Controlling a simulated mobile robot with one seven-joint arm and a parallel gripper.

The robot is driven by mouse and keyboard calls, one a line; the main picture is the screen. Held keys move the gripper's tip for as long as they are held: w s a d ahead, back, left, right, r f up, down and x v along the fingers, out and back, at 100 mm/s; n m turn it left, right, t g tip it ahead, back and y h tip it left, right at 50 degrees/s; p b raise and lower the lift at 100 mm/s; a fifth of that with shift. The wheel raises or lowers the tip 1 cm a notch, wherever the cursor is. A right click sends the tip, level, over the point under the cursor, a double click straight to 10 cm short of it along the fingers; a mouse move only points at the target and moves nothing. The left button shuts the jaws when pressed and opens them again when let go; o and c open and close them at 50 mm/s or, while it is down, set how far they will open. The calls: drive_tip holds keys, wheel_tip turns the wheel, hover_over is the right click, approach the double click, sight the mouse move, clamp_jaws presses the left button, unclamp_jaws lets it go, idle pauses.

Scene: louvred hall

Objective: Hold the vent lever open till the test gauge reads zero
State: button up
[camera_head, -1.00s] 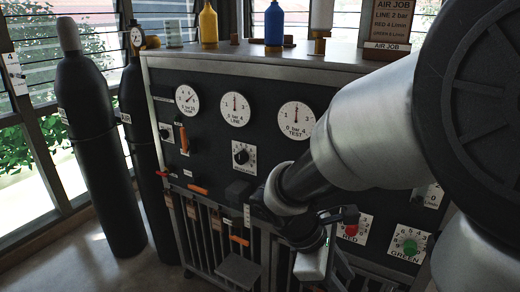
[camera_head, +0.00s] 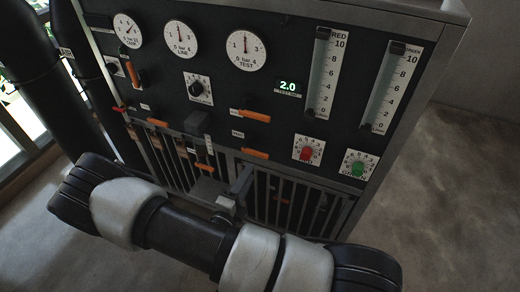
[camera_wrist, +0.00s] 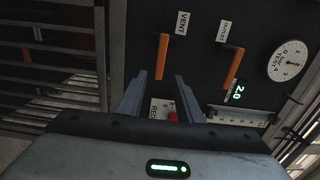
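The vent lever (camera_wrist: 161,56) is an orange bar under the VENT label in the wrist view. In the head view it is the lower orange lever (camera_head: 255,153) below the test gauge (camera_head: 245,50). My gripper (camera_wrist: 161,75) is open, its two fingertips on either side of the lever's near end in the picture. I see no finger clearly touching it, and cannot tell the depth gap. The test gauge needle stands near mid-scale, about 2; the gauge also shows in the wrist view (camera_wrist: 290,62). A green digital display (camera_head: 288,87) beside it reads 2.0.
The outlet lever (camera_wrist: 232,66) is orange and sits close beside the vent lever. The red knob (camera_head: 306,154) and green knob (camera_head: 358,168) are right of the levers, under two flow tubes (camera_head: 322,75). A barred rack (camera_head: 290,205) lies below the panel.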

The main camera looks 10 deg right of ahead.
sight(259, 156)
drive_tip(key=b+x, duration=0.1)
drive_tip(key=x, duration=0.7)
drive_tip(key=shift+d+f, duration=0.1)
drive_tip(key=shift+d, duration=0.05)
drive_tip(key=shift+x, duration=0.85)
drive_tip(key=shift+c, duration=0.5)
clamp_jaws()
idle(0.3)
